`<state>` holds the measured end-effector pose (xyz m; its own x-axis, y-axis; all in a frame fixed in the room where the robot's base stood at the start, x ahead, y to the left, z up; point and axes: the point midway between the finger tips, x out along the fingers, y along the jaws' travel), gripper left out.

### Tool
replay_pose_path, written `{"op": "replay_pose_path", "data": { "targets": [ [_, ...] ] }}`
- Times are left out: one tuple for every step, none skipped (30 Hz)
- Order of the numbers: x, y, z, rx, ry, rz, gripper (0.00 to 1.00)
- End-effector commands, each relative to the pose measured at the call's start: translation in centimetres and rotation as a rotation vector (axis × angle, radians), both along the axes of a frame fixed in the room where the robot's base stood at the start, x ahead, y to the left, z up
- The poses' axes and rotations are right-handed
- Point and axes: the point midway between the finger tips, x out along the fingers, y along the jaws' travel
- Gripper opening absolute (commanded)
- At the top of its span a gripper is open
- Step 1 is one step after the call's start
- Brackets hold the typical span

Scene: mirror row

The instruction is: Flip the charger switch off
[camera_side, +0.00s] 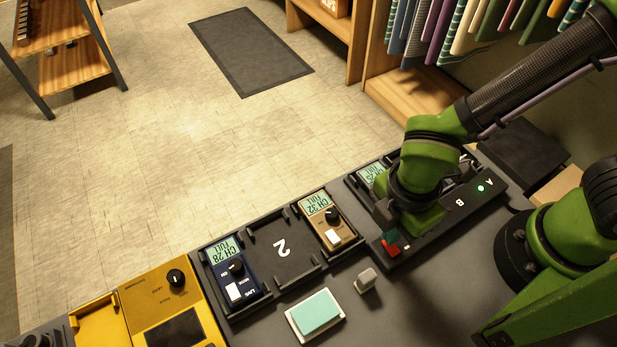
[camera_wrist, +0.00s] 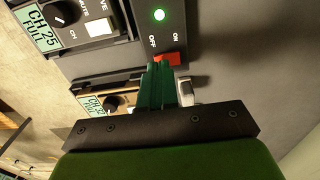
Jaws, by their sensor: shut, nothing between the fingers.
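The charger (camera_side: 455,211) is a dark bay marked A and B at the right of the bench, partly hidden behind my wrist. Its green light is lit and also shows in the wrist view (camera_wrist: 159,15). The red switch (camera_wrist: 172,59) is at its near end, with OFF printed by its left side and ON by its right. In the side view the red switch (camera_side: 392,249) shows beside my fingers. My gripper (camera_wrist: 159,68) is shut and empty, its green fingertips overlapping the switch's left part. I cannot tell whether they touch. Which way the switch is tipped is unclear.
A unit marked CH 25 (camera_wrist: 95,22) sits in this charger. Charger 2 (camera_side: 277,246) holds units CH 28 (camera_side: 237,280) and CH 32 (camera_side: 330,224). A small grey block (camera_side: 366,281), a teal pad (camera_side: 315,315) and a yellow device (camera_side: 165,300) are on the bench.

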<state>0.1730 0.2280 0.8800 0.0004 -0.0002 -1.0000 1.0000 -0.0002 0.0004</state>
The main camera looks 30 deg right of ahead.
Motion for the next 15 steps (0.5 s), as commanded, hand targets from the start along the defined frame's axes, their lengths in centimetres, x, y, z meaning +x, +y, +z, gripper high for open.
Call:
{"op": "replay_pose_path", "data": {
  "targets": [
    [-0.01, -0.02, -0.11, -0.001, 0.001, 0.000, 0.00],
    [-0.01, -0.02, -0.15, -0.001, 0.001, 0.000, 0.00],
    [-0.01, -0.02, -0.22, -0.001, 0.001, 0.000, 0.00],
    [-0.01, -0.02, -0.26, -0.001, 0.001, 0.000, 0.00],
    [-0.02, -0.02, -0.31, -0.001, 0.001, 0.000, 0.00],
    [-0.02, -0.02, -0.37, -0.001, 0.001, 0.000, 0.00],
    [-0.02, -0.02, -0.41, -0.001, 0.001, 0.000, 0.00],
    [-0.02, -0.02, -0.45, -0.001, 0.001, 0.000, 0.00],
    [-0.02, -0.02, -0.51, -0.001, 0.001, 0.000, 0.00],
    [-0.02, -0.02, -0.55, -0.001, 0.001, 0.000, 0.00],
    [-0.01, -0.02, -0.60, -0.001, 0.001, 0.000, 0.00],
    [-0.01, -0.02, -0.65, -0.001, 0.001, 0.000, 0.00],
    [-0.01, -0.02, -0.70, -0.001, 0.001, 0.000, 0.00],
    [-0.01, -0.01, -0.74, -0.001, 0.001, 0.000, 0.00],
    [0.00, -0.01, -0.80, 0.000, 0.000, 0.000, 0.00]
  ]
}}
